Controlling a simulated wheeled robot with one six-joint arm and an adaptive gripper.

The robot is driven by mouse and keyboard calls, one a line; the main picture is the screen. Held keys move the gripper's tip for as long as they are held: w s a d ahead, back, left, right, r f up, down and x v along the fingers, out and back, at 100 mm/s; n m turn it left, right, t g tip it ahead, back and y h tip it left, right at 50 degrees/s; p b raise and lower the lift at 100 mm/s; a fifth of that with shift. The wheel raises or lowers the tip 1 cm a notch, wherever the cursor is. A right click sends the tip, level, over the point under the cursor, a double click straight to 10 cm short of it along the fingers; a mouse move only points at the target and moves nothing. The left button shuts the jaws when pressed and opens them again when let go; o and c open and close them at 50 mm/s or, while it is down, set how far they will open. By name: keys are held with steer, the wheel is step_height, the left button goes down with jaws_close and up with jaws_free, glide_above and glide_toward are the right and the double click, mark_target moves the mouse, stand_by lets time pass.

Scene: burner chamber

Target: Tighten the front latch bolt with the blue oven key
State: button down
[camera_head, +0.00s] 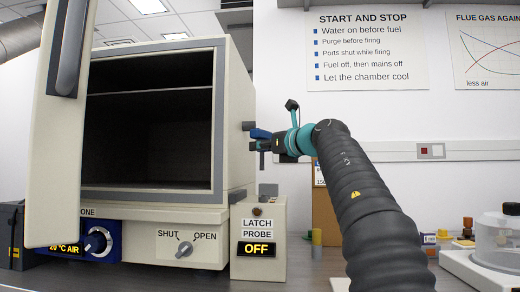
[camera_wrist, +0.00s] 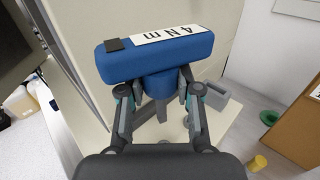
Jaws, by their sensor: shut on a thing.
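The blue oven key (camera_wrist: 155,55) fills the top of the wrist view, its wide head carrying a white "4 N m" label. My gripper (camera_wrist: 158,88) is shut on the short blue neck below that head. In the head view my gripper (camera_head: 272,142) is at the right side of the oven (camera_head: 240,100), and part of the blue key (camera_head: 260,133) shows at its tip. I cannot clearly make out the front latch bolt.
The oven door (camera_head: 62,130) stands open at the left; the chamber is empty. A latch probe box (camera_head: 258,220) reading OFF stands by the oven's front right corner. A yellow-topped cylinder (camera_head: 317,237) and a brown box (camera_head: 324,205) stand behind my arm. Glassware (camera_head: 497,235) is far right.

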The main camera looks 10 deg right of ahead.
mark_target(263, 168)
steer(key=shift+s+d, duration=0.1)
steer(key=shift+d, duration=0.05)
steer(key=shift+s+f, duration=0.1)
steer(key=shift+f+b, duration=0.3)
steer(key=shift+b, duration=0.15)
steer(key=shift+f+b, duration=1.9)
steer(key=shift+f, duration=0.5)
steer(key=shift+p, duration=0.45)
steer(key=shift+f+b, duration=0.85)
steer(key=shift+f, duration=0.35)
steer(key=shift+m+t+h+p, duration=0.4)
steer(key=shift+m+h, duration=0.2)
steer(key=shift+h, duration=0.3)
steer(key=shift+f+m+t+h+p, duration=0.15)
steer(key=shift+m+t+h+p, duration=0.15)
steer(key=shift+m+h+p, duration=0.6)
